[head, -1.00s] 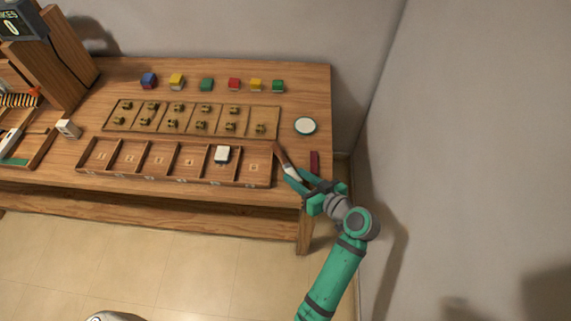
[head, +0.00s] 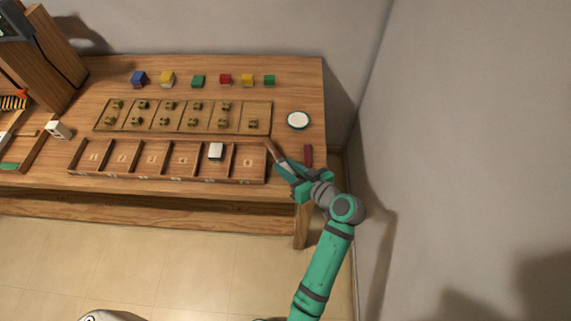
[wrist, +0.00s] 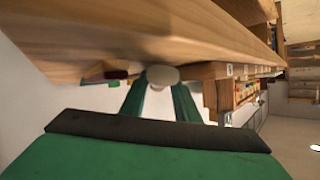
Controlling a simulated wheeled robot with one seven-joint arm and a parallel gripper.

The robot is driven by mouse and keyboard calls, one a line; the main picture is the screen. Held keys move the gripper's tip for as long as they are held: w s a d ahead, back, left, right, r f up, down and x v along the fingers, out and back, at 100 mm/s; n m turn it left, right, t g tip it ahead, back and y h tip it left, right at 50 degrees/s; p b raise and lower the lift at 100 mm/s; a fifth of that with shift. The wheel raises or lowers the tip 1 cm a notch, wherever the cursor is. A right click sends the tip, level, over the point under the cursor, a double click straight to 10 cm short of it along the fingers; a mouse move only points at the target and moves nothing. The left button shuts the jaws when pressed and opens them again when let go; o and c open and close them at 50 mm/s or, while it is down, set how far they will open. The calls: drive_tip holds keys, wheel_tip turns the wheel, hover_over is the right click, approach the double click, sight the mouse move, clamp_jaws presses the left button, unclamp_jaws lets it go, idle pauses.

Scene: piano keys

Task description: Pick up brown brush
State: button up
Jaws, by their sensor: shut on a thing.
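The brown brush (head: 271,149) has a brown handle and a paler part toward my gripper. It lies slanted at the right end of the wooden compartment tray (head: 167,179), near the table's front right. My gripper (head: 286,170) is shut on the brush's near end, low over the table. I cannot tell whether the brush is lifted. In the wrist view, the two green fingers (wrist: 158,100) point toward the tabletop, with a pale rounded shape between them that I cannot identify. The brush is not clearly visible there.
A dark red block (head: 308,153) lies just right of my gripper. A white round dish (head: 298,120) is behind it. Several coloured cubes line the table's back. A wall stands close on the right.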

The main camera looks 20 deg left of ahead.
drive_tip(key=shift+d+r, duration=0.1)
drive_tip(key=shift+r, duration=0.55)
drive_tip(key=s+a+r, duration=0.4)
drive_tip(key=s+r, duration=0.7)
drive_tip(key=s, duration=0.1)
drive_tip(key=shift+s+r, duration=0.25)
drive_tip(key=shift+s, duration=0.1)
